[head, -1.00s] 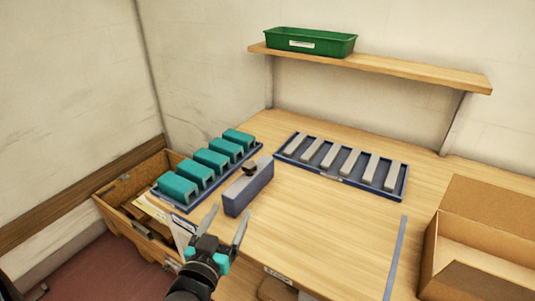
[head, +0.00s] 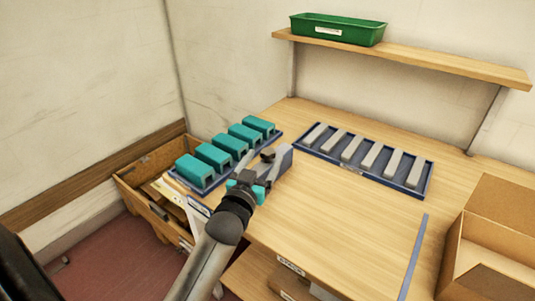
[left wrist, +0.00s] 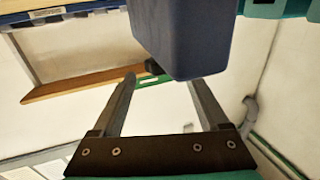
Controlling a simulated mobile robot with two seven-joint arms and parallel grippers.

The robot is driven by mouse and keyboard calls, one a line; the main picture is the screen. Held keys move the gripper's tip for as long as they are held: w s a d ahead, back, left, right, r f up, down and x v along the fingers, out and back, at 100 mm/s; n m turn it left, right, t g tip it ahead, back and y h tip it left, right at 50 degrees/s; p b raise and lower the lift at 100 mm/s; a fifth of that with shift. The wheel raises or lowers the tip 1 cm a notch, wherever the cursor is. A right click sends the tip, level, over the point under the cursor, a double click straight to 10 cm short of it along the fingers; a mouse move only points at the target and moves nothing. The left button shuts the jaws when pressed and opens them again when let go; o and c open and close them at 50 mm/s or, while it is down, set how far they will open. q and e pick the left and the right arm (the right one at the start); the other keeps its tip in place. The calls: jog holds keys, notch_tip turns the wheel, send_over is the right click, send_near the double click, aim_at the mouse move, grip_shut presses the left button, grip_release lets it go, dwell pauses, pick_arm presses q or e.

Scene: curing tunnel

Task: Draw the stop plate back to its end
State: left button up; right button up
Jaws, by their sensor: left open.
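The stop plate appears to be the blue-grey upright block (head: 281,163) with a black knob (head: 267,154) near its top, standing on the table beside the teal pieces. My left gripper (head: 262,164) reaches in from the front, its open fingers around or just short of the knob and partly hiding the block. In the left wrist view the block (left wrist: 185,38) hangs large at the top, as the view is upside down. The knob (left wrist: 153,67) shows between the open fingers (left wrist: 162,80), with gaps on both sides. My right gripper is not in view.
A blue tray of teal pieces (head: 212,158) stands left of the block. A blue tray of grey bars (head: 428,184) lies behind and right. A blue strip (head: 413,255) crosses the table near a cardboard box (head: 490,225). The middle table is clear.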

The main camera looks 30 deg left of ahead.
aim_at(265, 156)
pick_arm(q)
jog(key=shift+b+x, duration=0.3)
jog(key=shift+x, duration=1.65)
grip_shut()
